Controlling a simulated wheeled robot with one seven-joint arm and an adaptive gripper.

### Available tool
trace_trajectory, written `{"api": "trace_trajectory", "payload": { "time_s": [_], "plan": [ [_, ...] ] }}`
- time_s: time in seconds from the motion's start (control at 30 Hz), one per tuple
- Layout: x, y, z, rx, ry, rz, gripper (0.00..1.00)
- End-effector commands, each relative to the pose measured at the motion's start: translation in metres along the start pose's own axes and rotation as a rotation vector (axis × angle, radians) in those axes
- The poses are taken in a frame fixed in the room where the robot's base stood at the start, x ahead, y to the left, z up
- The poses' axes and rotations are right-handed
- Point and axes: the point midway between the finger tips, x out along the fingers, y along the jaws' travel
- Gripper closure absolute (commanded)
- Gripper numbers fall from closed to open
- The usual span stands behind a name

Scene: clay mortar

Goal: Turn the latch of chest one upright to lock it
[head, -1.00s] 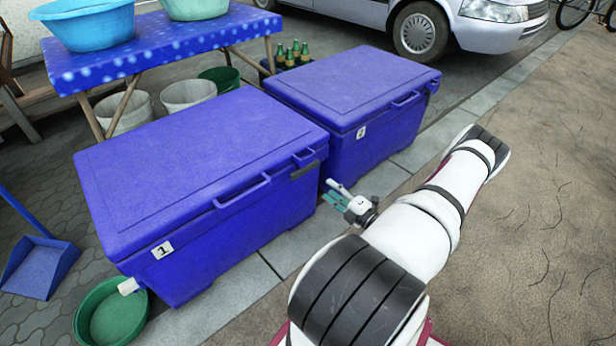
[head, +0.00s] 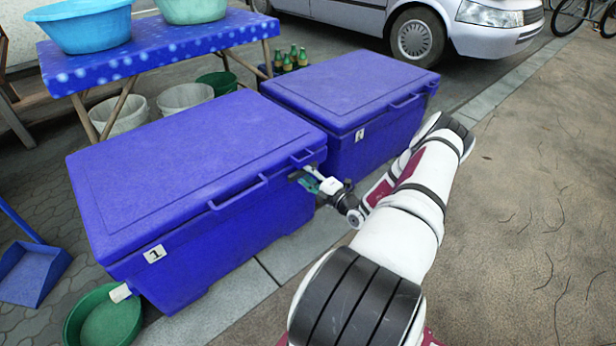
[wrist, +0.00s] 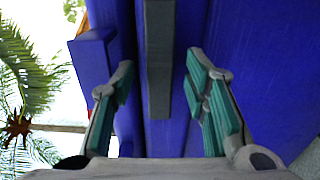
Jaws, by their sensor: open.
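Chest one (head: 200,205) is the nearer blue chest, with a "1" label on its front and its lid closed. Its latch is a dark grey bar (wrist: 158,60) on the front near the right end, just under the lid edge. It lies sideways along the lid edge, not upright. In the head view my gripper (head: 312,182) is at the latch and covers most of it. In the wrist view my gripper (wrist: 160,78) is open, with one teal-padded finger on each side of the bar. Gaps show between bar and pads.
Chest two (head: 355,100) stands close behind, to the right. A blue table (head: 150,50) with basins is at the back left. A green basin (head: 105,318) and a blue dustpan (head: 35,272) lie at the left. Open pavement (head: 520,220) is at the right.

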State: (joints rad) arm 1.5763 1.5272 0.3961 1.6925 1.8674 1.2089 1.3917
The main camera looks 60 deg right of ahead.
Motion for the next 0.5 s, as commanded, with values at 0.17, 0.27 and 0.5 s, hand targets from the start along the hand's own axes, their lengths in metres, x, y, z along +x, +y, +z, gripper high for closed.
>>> {"api": "trace_trajectory", "payload": {
  "time_s": [0.17,0.27,0.5],
  "plan": [
    [-0.0002,-0.0001,-0.0001,0.0,0.0,0.0,0.88],
    [-0.0003,-0.0002,-0.0002,0.0,0.001,0.0,1.0],
    [-0.0003,-0.0002,-0.0003,-0.011,0.001,-0.001,1.0]
  ]
}}
